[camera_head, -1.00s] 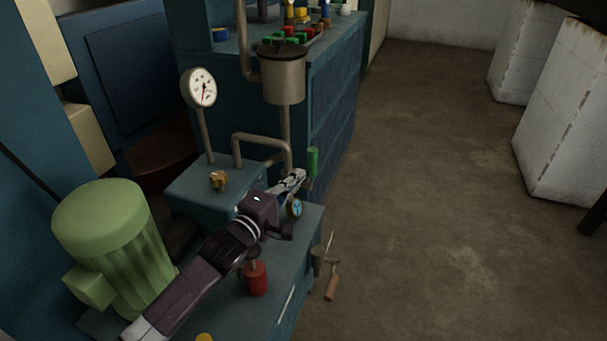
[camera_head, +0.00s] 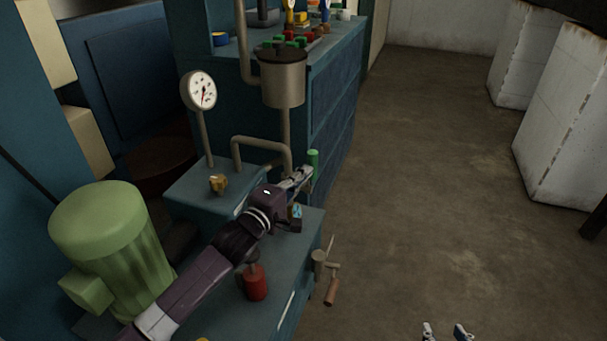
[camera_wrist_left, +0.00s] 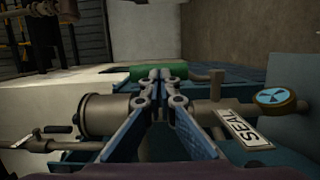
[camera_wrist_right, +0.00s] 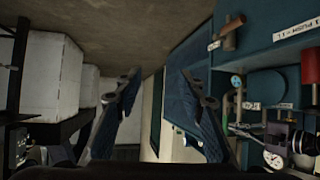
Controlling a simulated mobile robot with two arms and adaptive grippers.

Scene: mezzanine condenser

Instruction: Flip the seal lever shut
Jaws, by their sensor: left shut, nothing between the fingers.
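The seal lever shows as a green grip (camera_head: 313,160) standing near the far right edge of the blue-green bench. In the left wrist view the green grip (camera_wrist_left: 143,74) lies across, just beyond my fingertips. A white SEAL label (camera_wrist_left: 243,129) is to the right of my fingers there. My left gripper (camera_head: 304,174) is shut and empty, with its tips right at the green grip; I cannot tell whether they touch. The lever's lower part is mostly hidden by the gripper. My right gripper (camera_head: 446,331) is open and empty over the floor, with spread fingers in the right wrist view (camera_wrist_right: 158,78).
A dial gauge (camera_head: 200,90), a grey cylindrical pot (camera_head: 282,84) and a bent pipe stand behind the left gripper. A green motor (camera_head: 104,235) and a red cylinder (camera_head: 255,283) flank my left arm. A crank handle (camera_head: 331,291) sticks out at right.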

